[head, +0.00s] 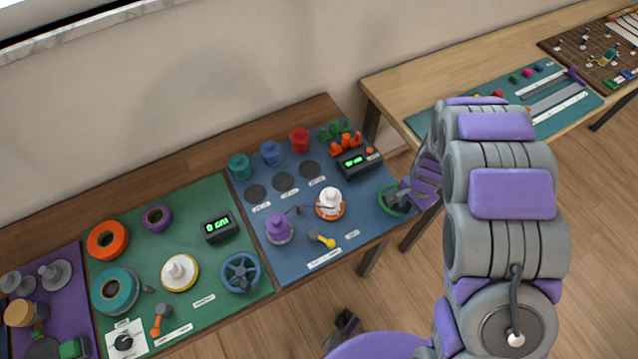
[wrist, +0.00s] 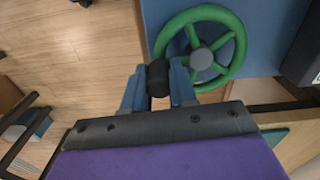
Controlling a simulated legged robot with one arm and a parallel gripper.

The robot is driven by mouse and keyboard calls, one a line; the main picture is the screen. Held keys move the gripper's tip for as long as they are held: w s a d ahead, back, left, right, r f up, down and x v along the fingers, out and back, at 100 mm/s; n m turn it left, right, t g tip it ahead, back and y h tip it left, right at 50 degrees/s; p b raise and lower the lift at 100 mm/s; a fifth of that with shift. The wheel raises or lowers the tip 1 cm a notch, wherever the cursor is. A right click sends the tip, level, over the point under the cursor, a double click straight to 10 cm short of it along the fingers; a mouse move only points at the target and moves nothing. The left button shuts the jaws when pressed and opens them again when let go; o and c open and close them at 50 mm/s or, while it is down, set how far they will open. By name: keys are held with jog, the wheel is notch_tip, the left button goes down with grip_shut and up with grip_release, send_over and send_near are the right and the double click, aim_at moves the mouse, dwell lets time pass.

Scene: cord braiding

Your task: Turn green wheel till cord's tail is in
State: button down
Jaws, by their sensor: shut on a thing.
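In the wrist view my gripper (wrist: 159,86) is shut on the wheel's black handle (wrist: 158,72), at the rim's near left side. A thin dark cord (head: 314,208) runs between a purple bobbin (head: 278,227) and a white spool (head: 329,200) on an orange base. The cord's tail is too small to make out.
A black counter box (head: 358,163) with a green display stands behind the wheel. Red, blue and teal weights (head: 270,153) line the mat's back. A yellow-ended lever (head: 323,239) lies in front of the spool. The green mat (head: 190,245) at left holds another set of spools and a blue wheel (head: 240,273).

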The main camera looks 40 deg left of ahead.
aim_at(386, 207)
jog(key=shift+s+a+f, duration=0.1)
jog(key=shift+s+a, duration=0.15)
jog(key=shift+s, duration=0.2)
jog(key=shift+s+a+f, duration=0.1)
jog(key=shift+s+a, duration=0.1)
jog(key=shift+s, duration=0.25)
jog(key=shift+s+a+b, duration=0.4)
jog(key=shift+s+a, duration=0.05)
jog(key=shift+a, duration=0.1)
jog(key=shift+s+a+r+p, duration=0.1)
jog(key=shift+s+a+p, duration=0.2)
jog(key=shift+a, duration=1.2)
jog(key=shift+r+p, duration=0.1)
jog(key=shift+p, duration=0.5)
jog(key=shift+w+a, duration=0.1)
jog(key=shift+a, duration=0.15)
